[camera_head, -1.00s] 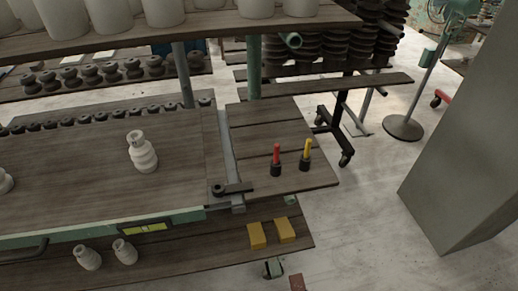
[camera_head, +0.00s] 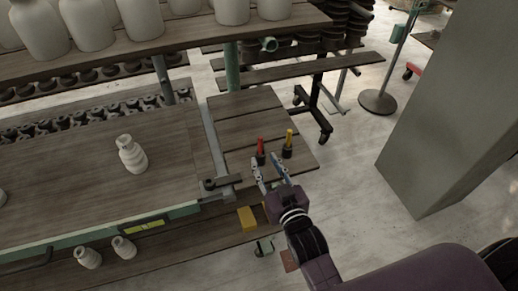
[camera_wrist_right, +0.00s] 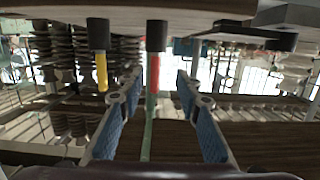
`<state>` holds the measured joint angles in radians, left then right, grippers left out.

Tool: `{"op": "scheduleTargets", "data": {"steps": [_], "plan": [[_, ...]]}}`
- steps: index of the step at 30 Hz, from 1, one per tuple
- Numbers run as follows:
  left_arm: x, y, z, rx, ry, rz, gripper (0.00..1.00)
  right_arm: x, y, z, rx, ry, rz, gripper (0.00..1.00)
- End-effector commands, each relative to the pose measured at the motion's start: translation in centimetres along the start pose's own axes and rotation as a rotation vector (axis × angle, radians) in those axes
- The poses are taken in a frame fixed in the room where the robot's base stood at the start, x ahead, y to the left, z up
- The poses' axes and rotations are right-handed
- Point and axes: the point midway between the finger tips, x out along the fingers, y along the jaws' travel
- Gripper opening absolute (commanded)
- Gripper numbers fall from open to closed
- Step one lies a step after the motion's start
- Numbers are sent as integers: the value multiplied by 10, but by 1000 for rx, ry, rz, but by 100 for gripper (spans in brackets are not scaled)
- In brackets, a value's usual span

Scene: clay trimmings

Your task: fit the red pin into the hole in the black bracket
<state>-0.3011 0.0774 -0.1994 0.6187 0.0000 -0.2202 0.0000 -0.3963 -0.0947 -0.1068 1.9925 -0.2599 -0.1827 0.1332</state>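The red pin (camera_head: 261,145) stands upright in a small black holder (camera_head: 261,158) on the wooden side table. In the right wrist view, which shows the scene upside down, the red pin (camera_wrist_right: 153,72) lies between the open fingers, ahead of them. My right gripper (camera_head: 267,164) is open and empty, just in front of the red pin; contact cannot be seen. The black bracket (camera_head: 228,181) lies to the left at the table's front edge and also shows in the wrist view (camera_wrist_right: 222,33). Its hole is too small to make out. My left gripper is out of view.
A yellow pin (camera_head: 289,137) stands in another black holder just right of the red one. A white bottle (camera_head: 131,155) stands on the left tabletop. A yellow block (camera_head: 247,218) lies on the lower shelf. The side table behind the pins is clear.

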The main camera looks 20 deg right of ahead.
Motion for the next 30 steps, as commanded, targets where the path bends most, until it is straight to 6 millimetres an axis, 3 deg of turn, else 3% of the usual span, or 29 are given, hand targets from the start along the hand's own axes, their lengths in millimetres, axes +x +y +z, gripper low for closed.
{"op": "scheduleTargets", "data": {"steps": [18,28,30], "plan": [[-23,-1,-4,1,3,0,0,66,8,-2,0,-2,0,32],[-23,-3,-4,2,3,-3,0,72,8,0,0,-3,0,32],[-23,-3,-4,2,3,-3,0,72,8,0,0,-3,0,26]]}}
